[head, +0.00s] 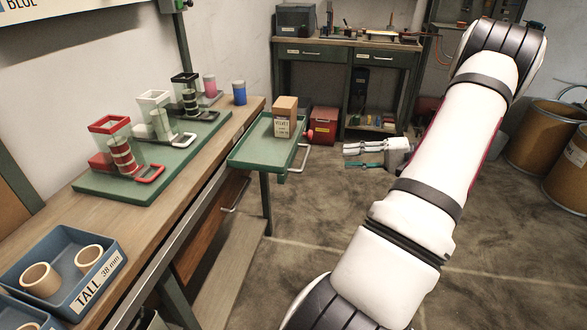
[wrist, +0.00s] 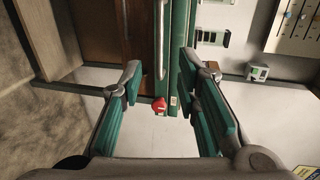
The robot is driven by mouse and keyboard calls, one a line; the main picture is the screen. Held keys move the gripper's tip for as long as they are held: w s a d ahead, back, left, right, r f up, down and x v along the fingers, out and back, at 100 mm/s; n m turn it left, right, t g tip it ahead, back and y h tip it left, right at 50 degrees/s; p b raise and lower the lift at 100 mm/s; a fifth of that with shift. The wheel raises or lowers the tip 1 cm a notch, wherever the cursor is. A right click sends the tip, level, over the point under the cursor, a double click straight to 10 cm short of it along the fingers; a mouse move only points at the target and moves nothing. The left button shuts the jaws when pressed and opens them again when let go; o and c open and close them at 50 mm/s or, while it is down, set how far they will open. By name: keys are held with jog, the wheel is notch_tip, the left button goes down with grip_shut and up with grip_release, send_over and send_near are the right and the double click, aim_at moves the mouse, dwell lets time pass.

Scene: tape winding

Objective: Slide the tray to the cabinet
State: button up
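The green tray (head: 250,150) sticks out sideways from the right edge of the long workbench, with a labelled cardboard box (head: 285,112) on it. A metal bar handle (head: 301,158) runs along its right side, with a red knob (head: 309,135) nearby. My gripper (head: 347,157) is to the right of the handle, apart from it, fingers pointing left. In the wrist view my gripper (wrist: 160,68) is open and empty. The tray's green edge (wrist: 181,30), the handle (wrist: 160,40) and the red knob (wrist: 159,105) appear between the fingers.
A dark green bench cabinet (head: 345,52) with two drawers stands at the back; a red box (head: 324,125) is on the floor by it. The workbench (head: 150,205) holds tape dispensers on a green board (head: 105,187) and a blue bin (head: 110,250). Barrels (head: 540,130) stand right. Floor right of the tray is clear.

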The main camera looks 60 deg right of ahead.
aim_at(305, 158)
jog(key=b+x, duration=0.2)
jog(key=x, duration=1.1)
jog(key=shift+w+a+f, duration=0.1)
jog(key=shift+w, duration=0.2)
grip_shut()
